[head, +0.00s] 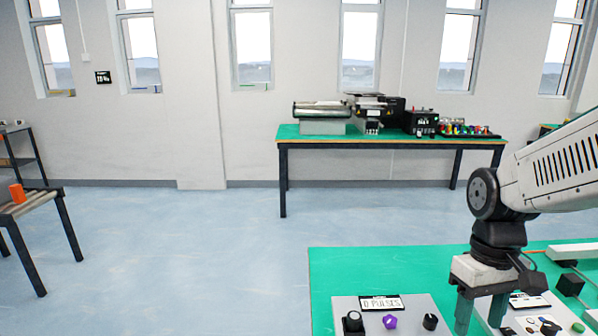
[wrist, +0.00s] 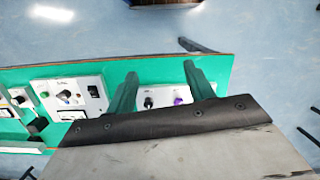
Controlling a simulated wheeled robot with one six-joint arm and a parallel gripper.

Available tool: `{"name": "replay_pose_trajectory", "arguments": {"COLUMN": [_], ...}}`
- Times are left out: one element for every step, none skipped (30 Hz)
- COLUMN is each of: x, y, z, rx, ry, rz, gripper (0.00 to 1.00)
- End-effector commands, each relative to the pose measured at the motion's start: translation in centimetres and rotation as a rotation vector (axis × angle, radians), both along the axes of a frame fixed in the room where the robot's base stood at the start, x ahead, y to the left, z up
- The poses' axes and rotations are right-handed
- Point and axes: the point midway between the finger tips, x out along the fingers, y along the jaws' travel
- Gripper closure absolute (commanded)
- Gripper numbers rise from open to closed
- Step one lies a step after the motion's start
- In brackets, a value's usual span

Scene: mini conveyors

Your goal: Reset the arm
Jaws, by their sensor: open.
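My gripper (head: 481,309) hangs from my arm at the right of the head view, above the near green table (head: 350,273). Its two greenish fingers are apart with nothing between them. In the wrist view the gripper (wrist: 158,85) also shows with its fingers spread over the table. A control panel (head: 345,307) with a "0 PULSES" display (head: 381,303), a purple knob (head: 390,321) and black knobs lies left of the fingers. A second panel (head: 510,318) is partly hidden behind the gripper. In the wrist view, a panel with a purple knob (wrist: 181,100) lies between and below the fingers.
A far green table (head: 340,142) by the wall carries a small conveyor machine (head: 320,110) and several coloured parts. At the left, a roller stand (head: 35,202) holds an orange cylinder (head: 17,193). Open blue floor (head: 180,250) lies between them.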

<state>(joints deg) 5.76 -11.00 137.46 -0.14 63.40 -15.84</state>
Motion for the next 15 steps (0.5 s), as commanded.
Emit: {"name": "replay_pose_trajectory", "arguments": {"x": [-1.5,-2.4,-3.5,-4.4,-5.2,-6.2,-7.0,-7.7,-8.4,-9.0,-9.4,-9.8,-10.1,-10.3,-10.5], "y": [0.4,0.7,1.0,1.2,1.3,1.6,1.8,1.9,2.1,2.2,2.3,2.4,2.5,2.6,2.7], "z": [1.2,1.8,2.4,2.9,3.3,3.9,4.2,4.6,5.0,5.2,5.5,5.8,6.1,6.3,6.5], "rx": [-0.012,-0.017,-0.026,-0.030,-0.034,-0.037,-0.039,-0.040,-0.040,-0.039,-0.037,-0.034,-0.033,-0.031,-0.029], "ry": [-0.020,-0.029,-0.041,-0.052,-0.062,-0.081,-0.094,-0.109,-0.132,-0.148,-0.165,-0.190,-0.207,-0.223,-0.241], "rz": [-0.048,-0.079,-0.118,-0.143,-0.166,-0.191,-0.204,-0.213,-0.218,-0.217,-0.212,-0.206,-0.202,-0.198,-0.194], "gripper": [0.47,0.47,0.47,0.47,0.47,0.47,0.47,0.47,0.47,0.47,0.47,0.47,0.47,0.47,0.47]}}
